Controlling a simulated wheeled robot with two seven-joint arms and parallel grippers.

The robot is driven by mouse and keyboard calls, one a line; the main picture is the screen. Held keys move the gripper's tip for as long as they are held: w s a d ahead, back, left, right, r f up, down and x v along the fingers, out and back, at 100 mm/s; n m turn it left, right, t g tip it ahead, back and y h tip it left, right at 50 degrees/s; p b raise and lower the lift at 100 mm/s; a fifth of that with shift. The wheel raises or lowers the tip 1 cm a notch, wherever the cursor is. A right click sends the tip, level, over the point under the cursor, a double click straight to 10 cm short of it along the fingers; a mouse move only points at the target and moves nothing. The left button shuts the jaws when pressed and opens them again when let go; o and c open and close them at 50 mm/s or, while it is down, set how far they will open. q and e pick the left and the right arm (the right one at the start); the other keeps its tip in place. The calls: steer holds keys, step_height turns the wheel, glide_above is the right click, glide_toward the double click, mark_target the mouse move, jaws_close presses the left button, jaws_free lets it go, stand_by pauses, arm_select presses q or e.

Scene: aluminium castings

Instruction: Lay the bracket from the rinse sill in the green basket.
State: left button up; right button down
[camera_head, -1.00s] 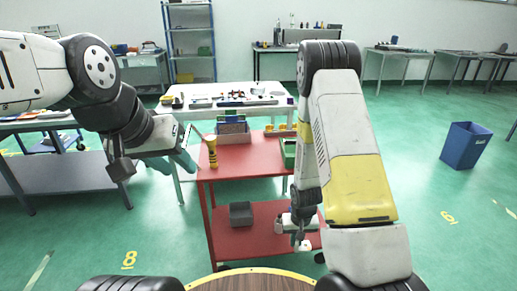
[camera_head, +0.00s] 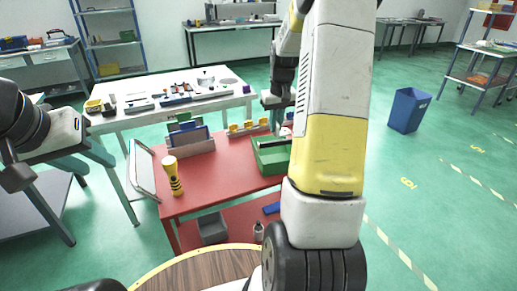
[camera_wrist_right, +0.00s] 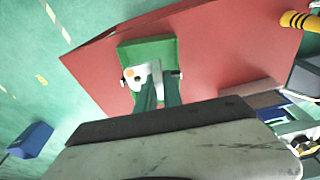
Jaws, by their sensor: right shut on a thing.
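The green basket (camera_head: 262,162) stands at the right end of the red cart's top. It also shows in the right wrist view (camera_wrist_right: 150,47). My right gripper (camera_head: 276,101) is over the basket, pointing down. In the right wrist view its teal fingers (camera_wrist_right: 158,92) are shut on a pale metal bracket (camera_wrist_right: 137,76) with holes, seen against the basket. I cannot tell whether the bracket touches the basket floor. My right arm hides part of the basket in the head view. My left gripper (camera_head: 92,152) is at the left, its jaws unclear.
The red cart top (camera_head: 205,178) holds a yellow-black bottle (camera_head: 173,176), a divided bin (camera_head: 190,142) and a row of yellow pieces (camera_head: 248,126). A grey box (camera_head: 212,228) is on its lower shelf. A white table (camera_head: 150,111) stands behind. A blue bin (camera_head: 409,110) is on the floor.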

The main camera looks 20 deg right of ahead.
steer(key=shift+w+d+r, duration=0.15)
steer(key=shift+d+r, duration=0.2)
steer(key=shift+r, duration=0.2)
steer(key=f, duration=1.4)
steer(key=shift+s, duration=0.2)
step_height(320, 180, down, 4)
steer(key=shift+w+d+r, duration=0.1)
steer(key=c, duration=1.5)
jaws_free()
steer(key=shift+w+r, duration=0.1)
steer(key=shift+r, duration=0.1)
